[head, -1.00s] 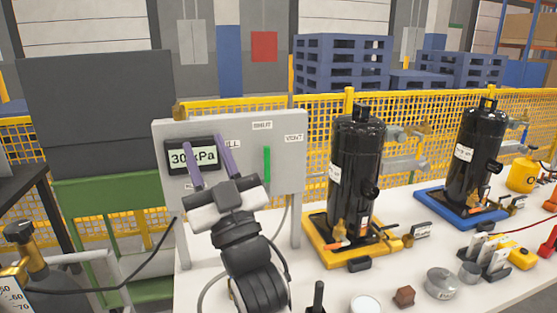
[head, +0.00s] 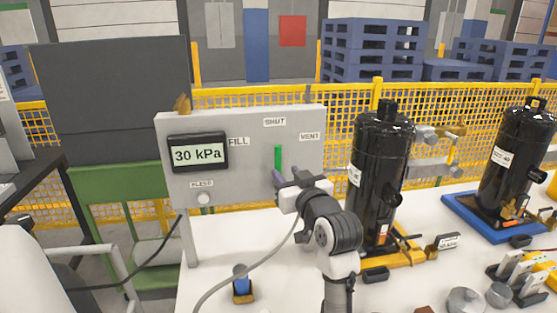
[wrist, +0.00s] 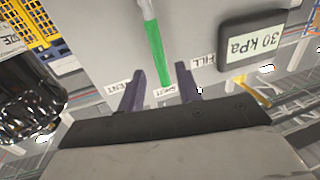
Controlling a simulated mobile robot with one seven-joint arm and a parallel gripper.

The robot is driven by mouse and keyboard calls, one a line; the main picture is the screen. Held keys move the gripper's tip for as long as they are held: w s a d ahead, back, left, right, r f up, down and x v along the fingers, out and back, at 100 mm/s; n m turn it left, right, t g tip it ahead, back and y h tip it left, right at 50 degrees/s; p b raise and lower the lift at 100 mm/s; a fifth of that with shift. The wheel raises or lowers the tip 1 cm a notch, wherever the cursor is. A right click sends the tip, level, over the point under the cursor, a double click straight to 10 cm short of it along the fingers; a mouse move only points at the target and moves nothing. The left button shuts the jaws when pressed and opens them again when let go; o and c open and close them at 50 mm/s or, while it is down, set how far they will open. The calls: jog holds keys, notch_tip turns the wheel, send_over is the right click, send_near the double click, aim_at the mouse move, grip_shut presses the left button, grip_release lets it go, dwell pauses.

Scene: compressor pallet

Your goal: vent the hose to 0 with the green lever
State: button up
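The green lever (head: 278,158) stands upright on the grey panel (head: 240,135), its tip below the SHUT label (head: 275,121). The FILL label (head: 238,141) is to its left and the VENT label (head: 310,136) to its right. The display (head: 198,153) reads 30 kPa. My gripper (head: 284,179) is at the lever's lower part in the head view. In the wrist view, the fingers of my gripper (wrist: 160,86) are open and apart, with the green lever (wrist: 156,52) lined up between them. Whether they touch it cannot be told.
A BLEED knob (head: 203,199) sits below the display. A grey hose (head: 245,264) runs in front of the panel. A black cylinder (head: 378,170) on a yellow base stands close to the right of my arm. Another cylinder (head: 509,160) stands farther right.

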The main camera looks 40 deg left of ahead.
aim_at(279, 166)
jog(key=p+x, duration=0.1)
jog(key=x, duration=0.5)
jog(key=shift+w+a, duration=0.1)
jog(key=shift+a, duration=0.05)
grip_shut()
